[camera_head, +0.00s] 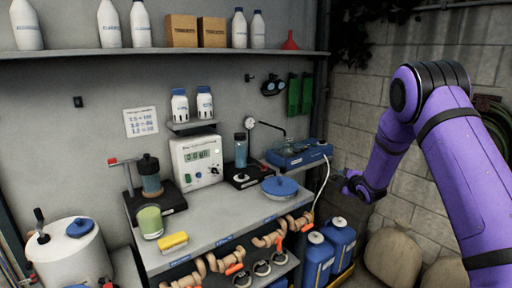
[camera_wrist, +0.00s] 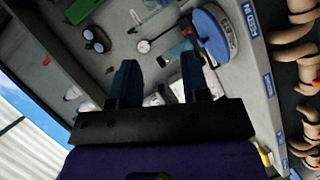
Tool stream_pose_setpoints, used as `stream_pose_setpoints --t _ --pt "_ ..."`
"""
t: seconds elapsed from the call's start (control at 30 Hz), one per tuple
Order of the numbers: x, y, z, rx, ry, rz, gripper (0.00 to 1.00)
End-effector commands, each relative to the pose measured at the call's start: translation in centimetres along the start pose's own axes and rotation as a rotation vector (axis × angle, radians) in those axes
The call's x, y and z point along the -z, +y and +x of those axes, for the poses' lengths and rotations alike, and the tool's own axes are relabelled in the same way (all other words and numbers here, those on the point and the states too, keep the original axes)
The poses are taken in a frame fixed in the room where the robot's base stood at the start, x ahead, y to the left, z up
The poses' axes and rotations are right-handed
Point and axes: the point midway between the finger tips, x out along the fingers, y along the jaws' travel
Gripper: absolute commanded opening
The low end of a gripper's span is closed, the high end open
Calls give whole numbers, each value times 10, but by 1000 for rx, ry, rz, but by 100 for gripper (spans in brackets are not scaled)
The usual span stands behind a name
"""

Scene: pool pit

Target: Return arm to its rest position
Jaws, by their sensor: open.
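My purple and black arm (camera_head: 455,150) reaches in from the right side of the head view. My gripper (camera_head: 345,183) is at its lower left end, in front of the block wall and right of the bench. In the wrist view my gripper (camera_wrist: 160,80) shows two dark fingers spread apart with nothing between them. The wrist view is tilted, with the bench and back wall beyond the fingers.
The bench (camera_head: 222,215) holds a blue lidded dish (camera_head: 279,187), a yellow sponge (camera_head: 172,242), a green cup (camera_head: 150,222) and a white meter (camera_head: 197,160). Blue canisters (camera_head: 339,238) and sacks (camera_head: 393,255) stand below my gripper. A shelf (camera_head: 180,51) runs above.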

Motion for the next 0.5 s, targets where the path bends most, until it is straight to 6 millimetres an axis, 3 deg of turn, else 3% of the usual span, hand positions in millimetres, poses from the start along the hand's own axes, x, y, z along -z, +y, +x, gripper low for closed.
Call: stream_pose_setpoints --t 0.03,0.2,0.5 --pt "5 19 -11 3 -24 31 43" --pt "18 65 -50 34 -113 151 43" --pt "46 123 -136 89 -258 379 43"
